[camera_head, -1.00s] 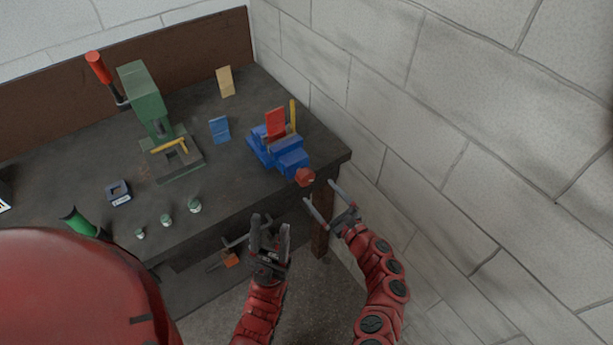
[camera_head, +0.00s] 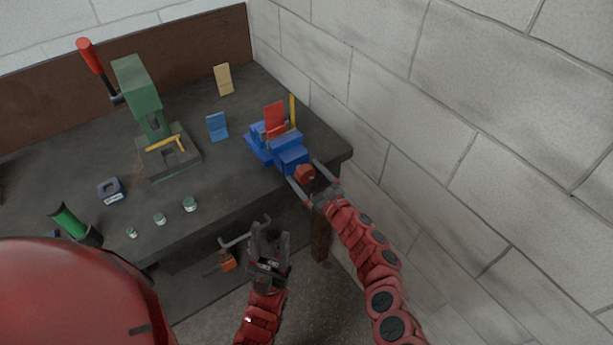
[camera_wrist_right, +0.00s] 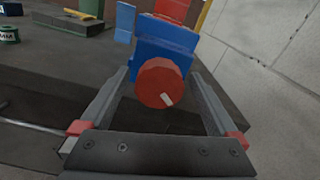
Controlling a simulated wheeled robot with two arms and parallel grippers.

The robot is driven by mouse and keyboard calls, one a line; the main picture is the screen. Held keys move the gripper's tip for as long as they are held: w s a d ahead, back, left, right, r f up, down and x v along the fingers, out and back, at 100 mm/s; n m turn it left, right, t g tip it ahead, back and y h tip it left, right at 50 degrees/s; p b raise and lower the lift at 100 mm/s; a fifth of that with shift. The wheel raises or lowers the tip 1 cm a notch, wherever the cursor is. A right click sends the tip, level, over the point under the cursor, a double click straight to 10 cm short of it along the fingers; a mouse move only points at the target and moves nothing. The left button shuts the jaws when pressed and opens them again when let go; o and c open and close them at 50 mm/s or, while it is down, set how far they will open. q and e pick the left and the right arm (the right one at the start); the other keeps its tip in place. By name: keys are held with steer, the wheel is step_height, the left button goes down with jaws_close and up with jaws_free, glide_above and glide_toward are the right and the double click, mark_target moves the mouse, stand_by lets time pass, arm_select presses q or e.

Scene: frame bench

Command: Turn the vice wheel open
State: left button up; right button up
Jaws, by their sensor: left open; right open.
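The blue vice (camera_head: 282,150) stands on the bench's front right corner, with a red plate (camera_head: 275,118) upright in it. Its red wheel (camera_head: 305,173) faces the front edge. In the right wrist view the red wheel (camera_wrist_right: 161,83) has a white mark at its lower right, and the blue vice body (camera_wrist_right: 165,45) is behind it. My right gripper (camera_head: 312,178) is open, with one finger on each side of the wheel; a gap shows beside the wheel on each side. My left gripper (camera_head: 269,238) is open and empty, below the bench's front edge.
A green press (camera_head: 145,100) with a red handle stands at the back left. A blue bracket (camera_head: 217,126), a tan piece (camera_head: 223,79) and several small green-topped weights (camera_head: 190,204) are on the bench. A block wall (camera_head: 450,130) rises close on the right.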

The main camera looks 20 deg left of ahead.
steer(key=c, duration=1.4)
steer(key=shift+a+f+n+b, duration=0.1)
steer(key=shift+n+b, duration=0.2)
steer(key=shift+n, duration=0.7)
steer(key=o, duration=1.4)
